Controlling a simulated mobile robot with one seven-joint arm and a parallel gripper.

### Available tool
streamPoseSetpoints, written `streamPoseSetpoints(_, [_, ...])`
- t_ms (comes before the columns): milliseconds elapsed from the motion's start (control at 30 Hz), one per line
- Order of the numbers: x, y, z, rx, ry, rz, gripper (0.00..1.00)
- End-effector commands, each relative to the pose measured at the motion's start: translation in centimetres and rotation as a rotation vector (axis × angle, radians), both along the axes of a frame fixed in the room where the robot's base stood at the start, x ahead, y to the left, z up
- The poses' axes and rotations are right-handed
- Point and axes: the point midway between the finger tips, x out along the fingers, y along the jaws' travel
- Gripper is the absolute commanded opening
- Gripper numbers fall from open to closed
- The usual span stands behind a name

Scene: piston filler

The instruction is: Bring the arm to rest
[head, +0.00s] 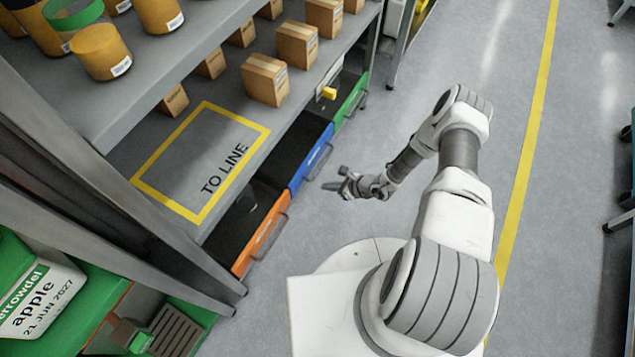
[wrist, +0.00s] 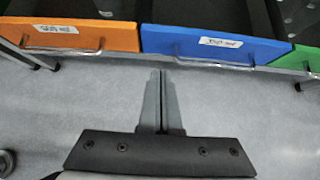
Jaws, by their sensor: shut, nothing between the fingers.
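My gripper (head: 343,183) hangs over the grey floor in the head view, in front of the shelf rack and apart from it. My white and grey arm reaches away from my base and bends toward the rack. In the wrist view my gripper (wrist: 161,100) has its two fingers together, with nothing between them. The fingertips point toward the orange drawer (wrist: 75,35) and the blue drawer (wrist: 205,45), with a strip of floor showing before them.
Below are orange (head: 262,235), blue (head: 312,160) and green (head: 352,100) drawers with handles. Open floor (head: 430,60) runs to a yellow line (head: 530,130).

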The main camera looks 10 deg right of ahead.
Motion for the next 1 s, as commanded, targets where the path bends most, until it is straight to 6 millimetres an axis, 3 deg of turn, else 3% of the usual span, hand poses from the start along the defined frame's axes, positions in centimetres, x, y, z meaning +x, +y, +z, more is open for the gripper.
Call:
streamPoseSetpoints(100, [-0.5,-0.8,1.0,-0.001,0.001,0.0,0.0])
streamPoseSetpoints(333, [-0.9,-1.2,1.2,0.0,0.001,0.001,0.0])
streamPoseSetpoints(567, [-0.1,-1.4,2.4,-0.011,-0.022,0.027,0.0])
streamPoseSetpoints(667, [1.4,-1.7,5.0,-0.032,-0.07,0.089,0.0])
streamPoseSetpoints(800, [3.9,-2.0,10.6,-0.079,-0.167,0.227,0.0])
streamPoseSetpoints(1000, [6.1,-1.6,19.0,-0.155,-0.295,0.438,0.0])
